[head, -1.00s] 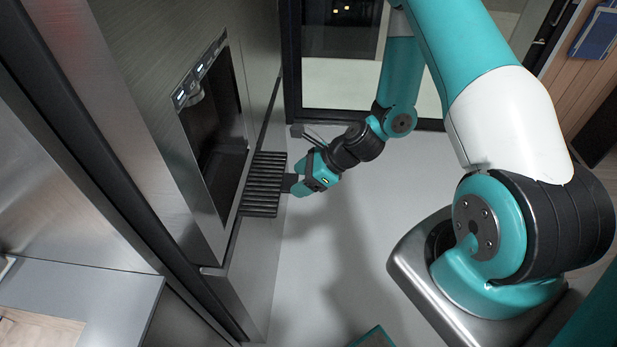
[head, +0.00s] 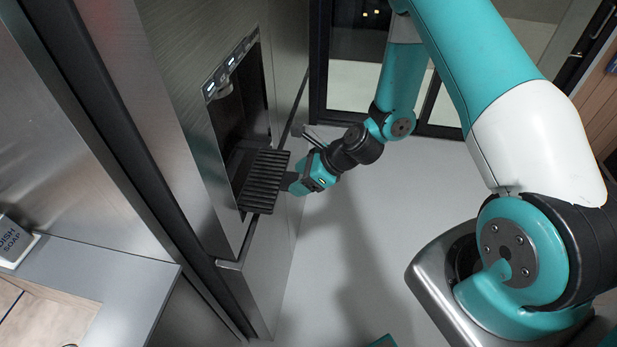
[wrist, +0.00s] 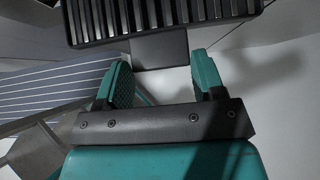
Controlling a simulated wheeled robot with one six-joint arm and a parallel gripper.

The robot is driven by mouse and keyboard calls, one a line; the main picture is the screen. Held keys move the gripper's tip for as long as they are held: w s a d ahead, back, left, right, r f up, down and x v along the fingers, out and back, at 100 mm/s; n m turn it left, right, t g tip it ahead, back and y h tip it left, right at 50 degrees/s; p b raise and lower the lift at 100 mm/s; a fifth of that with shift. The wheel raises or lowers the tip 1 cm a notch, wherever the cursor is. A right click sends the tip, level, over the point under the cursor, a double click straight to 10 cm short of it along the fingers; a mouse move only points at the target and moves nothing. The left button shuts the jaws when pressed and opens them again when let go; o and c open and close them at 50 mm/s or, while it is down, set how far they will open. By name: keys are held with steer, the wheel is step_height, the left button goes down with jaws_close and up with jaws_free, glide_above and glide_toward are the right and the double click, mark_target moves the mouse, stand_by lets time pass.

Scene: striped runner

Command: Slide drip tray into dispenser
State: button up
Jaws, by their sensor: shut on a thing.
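The drip tray (head: 263,183) is a dark slatted grille. In the head view it lies across the lower front of the dispenser recess (head: 240,128), its far side overlapping the opening and its near side outside. Whether it touches the recess floor cannot be told. My gripper (head: 292,185) is at the tray's right, outer side. The wrist view shows the slats (wrist: 165,18) ahead and a flat dark tab (wrist: 160,50) between my two teal fingers (wrist: 163,80). They are shut on this tab. The tray's inner end is hard to make out.
The recess sits in a tall brushed-metal fridge door, with a handle edge (head: 230,264) below it. A counter (head: 120,270) with a dish soap box (head: 12,240) stands at left. Open pale floor (head: 345,260) lies at right. A striped runner (wrist: 55,95) shows in the wrist view.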

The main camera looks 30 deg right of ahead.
mark_target(270, 177)
steer(key=shift+w+a+p, duration=0.1)
steer(key=shift+w+a, duration=0.55)
steer(key=shift+a, duration=0.25)
steer(key=shift+w+a+p, duration=0.1)
steer(key=shift+w+a, duration=0.55)
steer(key=shift+a, duration=0.25)
steer(key=shift+w+a+p, duration=0.1)
steer(key=shift+w+a, duration=0.55)
steer(key=shift+a, duration=0.25)
steer(key=o, duration=1.1)
